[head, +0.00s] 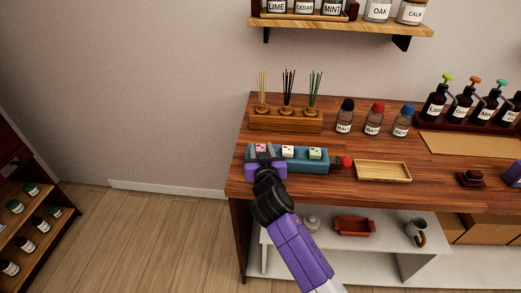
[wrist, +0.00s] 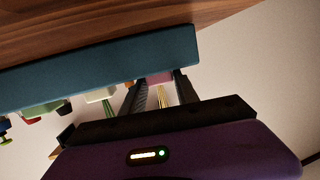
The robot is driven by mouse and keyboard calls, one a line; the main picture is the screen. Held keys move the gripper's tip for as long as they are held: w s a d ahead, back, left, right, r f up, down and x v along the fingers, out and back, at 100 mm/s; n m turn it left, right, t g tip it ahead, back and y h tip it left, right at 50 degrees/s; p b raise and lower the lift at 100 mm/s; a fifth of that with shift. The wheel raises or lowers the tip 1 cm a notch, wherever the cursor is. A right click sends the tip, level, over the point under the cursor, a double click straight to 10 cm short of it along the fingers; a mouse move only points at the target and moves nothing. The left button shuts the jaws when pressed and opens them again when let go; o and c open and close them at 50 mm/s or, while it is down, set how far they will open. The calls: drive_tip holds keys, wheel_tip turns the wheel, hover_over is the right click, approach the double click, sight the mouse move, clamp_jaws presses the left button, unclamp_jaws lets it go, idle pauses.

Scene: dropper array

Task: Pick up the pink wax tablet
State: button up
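The pink wax tablet (head: 261,148) is at the left end of a teal tray (head: 328,166) on the wooden bench. A white tablet (head: 288,149) and a green tablet (head: 315,153) sit to its right in the same tray. My gripper (head: 262,155) is at the tray's left end, its two fingers spread to either side of the pink tablet. In the wrist view, a sliver of the pink tablet (wrist: 154,79) shows between the fingers (wrist: 159,80); the tray wall (wrist: 100,67) hides the rest. Whether either finger touches it is unclear.
A reed diffuser block (head: 285,122) stands behind the tray, with several capped bottles (head: 374,120) to its right. A red-capped item (head: 345,162) lies by the tray's right end, next to an empty wooden tray (head: 383,171). A shelf (head: 340,25) hangs above.

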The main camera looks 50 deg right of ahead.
clamp_jaws()
